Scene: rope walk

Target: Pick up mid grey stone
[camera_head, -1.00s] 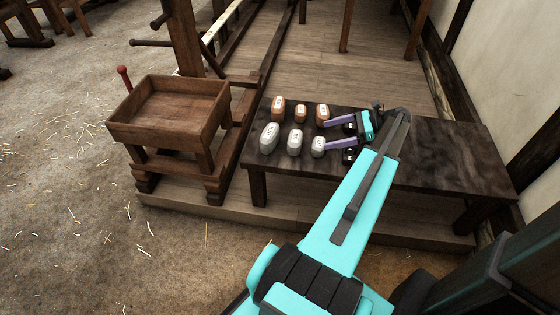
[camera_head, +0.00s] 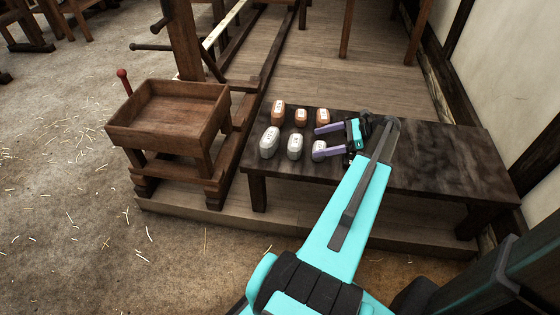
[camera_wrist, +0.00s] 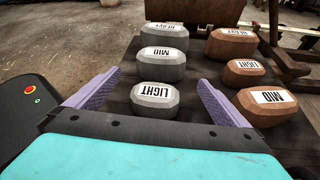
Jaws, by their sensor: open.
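The mid grey stone (camera_wrist: 162,65), labelled MID, is the middle one of a column of grey stones in the wrist view. In the head view it is the middle stone (camera_head: 295,147) of the front row. The light grey stone (camera_wrist: 158,96) lies nearest me, between my fingers' line and the mid stone. The heavy grey stone (camera_wrist: 165,36) lies behind the mid one. My gripper (camera_wrist: 157,86) is open and empty, its purple fingers on either side of the light grey stone's area. Contact cannot be told.
Brown stones stand alongside: heavy (camera_wrist: 232,43), light (camera_wrist: 244,73) and mid (camera_wrist: 266,106). All are on a dark low table (camera_head: 440,165), whose right part is clear. A wooden tray stand (camera_head: 168,125) with a post stands left of the table.

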